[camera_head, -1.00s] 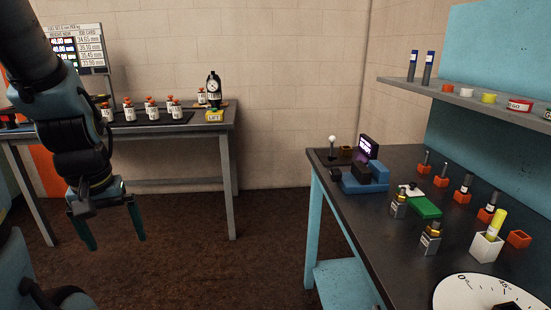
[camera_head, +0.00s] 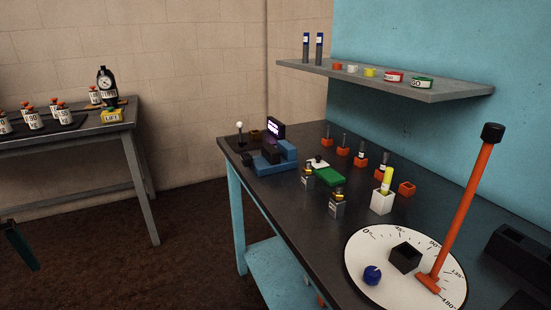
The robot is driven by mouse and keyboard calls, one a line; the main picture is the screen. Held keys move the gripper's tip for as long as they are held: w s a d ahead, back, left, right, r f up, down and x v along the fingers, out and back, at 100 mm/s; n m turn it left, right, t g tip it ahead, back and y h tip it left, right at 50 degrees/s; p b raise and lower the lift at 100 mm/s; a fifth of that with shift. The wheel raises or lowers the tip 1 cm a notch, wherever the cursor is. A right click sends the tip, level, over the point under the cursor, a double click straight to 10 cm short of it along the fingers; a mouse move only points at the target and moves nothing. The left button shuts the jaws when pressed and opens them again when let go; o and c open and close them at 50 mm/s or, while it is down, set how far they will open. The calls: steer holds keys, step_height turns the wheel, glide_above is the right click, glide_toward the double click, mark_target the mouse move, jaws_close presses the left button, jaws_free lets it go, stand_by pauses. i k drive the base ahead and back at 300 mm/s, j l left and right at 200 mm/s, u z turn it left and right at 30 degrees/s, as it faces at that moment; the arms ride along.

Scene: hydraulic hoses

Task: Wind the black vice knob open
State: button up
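The blue vice (camera_head: 278,160) sits on the dark bench near its far left corner. A small black knob (camera_head: 248,159) shows at the vice's left side. The knob is too small here to tell how far it is wound. Of my gripper (camera_head: 20,247), only one dark teal finger shows at the left edge, over the floor. It is well apart from the vice and in front of the other table. The rest of the gripper is out of frame, so its opening does not show.
A white-topped lever (camera_head: 240,130) stands behind the knob, and a dark display (camera_head: 276,130) behind the vice. A dial plate (camera_head: 364,246) with a tall orange handle (camera_head: 462,205) is nearer. Floor left of the bench is clear.

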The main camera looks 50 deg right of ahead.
mark_target(247, 160)
steer(key=i+l+z, duration=0.15)
steer(key=i+z, duration=0.55)
steer(key=i, duration=0.15)
steer(key=i+j+z, duration=0.15)
steer(key=i+z, duration=0.25)
steer(key=i, duration=0.05)
